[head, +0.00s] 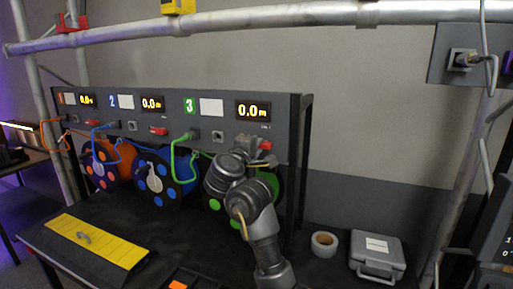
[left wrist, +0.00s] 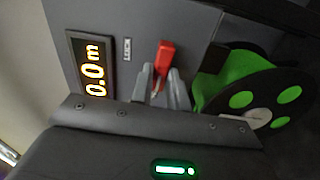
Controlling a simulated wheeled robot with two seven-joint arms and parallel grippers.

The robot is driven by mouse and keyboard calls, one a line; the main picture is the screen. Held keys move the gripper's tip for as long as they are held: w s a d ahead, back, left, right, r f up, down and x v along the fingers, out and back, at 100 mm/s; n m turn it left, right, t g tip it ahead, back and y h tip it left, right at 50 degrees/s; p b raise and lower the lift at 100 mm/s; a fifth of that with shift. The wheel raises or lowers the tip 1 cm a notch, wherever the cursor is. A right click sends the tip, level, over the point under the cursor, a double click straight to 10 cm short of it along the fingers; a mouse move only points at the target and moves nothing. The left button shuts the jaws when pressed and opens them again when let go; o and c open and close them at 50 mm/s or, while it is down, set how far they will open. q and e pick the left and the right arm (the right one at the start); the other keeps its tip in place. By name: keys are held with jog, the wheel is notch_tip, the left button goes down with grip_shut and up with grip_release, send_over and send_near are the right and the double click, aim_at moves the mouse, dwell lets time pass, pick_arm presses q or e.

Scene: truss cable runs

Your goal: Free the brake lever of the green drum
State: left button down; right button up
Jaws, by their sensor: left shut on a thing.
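The green drum (head: 272,183) hangs under panel section 3, mostly hidden behind my left arm in the head view. In the left wrist view its green cable and black flange with green discs (left wrist: 245,68) show at the right. Its brake lever (left wrist: 165,56) has a red handle and stands out from the panel beside the display. My left gripper (left wrist: 160,88) is shut on the lever, with its fingers either side just below the red part. In the head view the left gripper (head: 252,145) is at the panel below the 0.0 m display (head: 253,110). My right gripper is not in view.
An orange drum (head: 108,163) and a blue drum (head: 165,180) hang to the left, with red levers above. A yellow ramp (head: 97,240), a tape roll (head: 324,243) and a grey case (head: 377,256) lie on the black table. A truss pipe (head: 250,20) crosses above.

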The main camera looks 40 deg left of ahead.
pick_arm(q)
jog(key=shift+n, duration=0.3)
dwell(0.4)
jog(key=c, duration=1.4)
grip_release()
jog(key=shift+o, duration=0.2)
jog(key=shift+s, duration=0.1)
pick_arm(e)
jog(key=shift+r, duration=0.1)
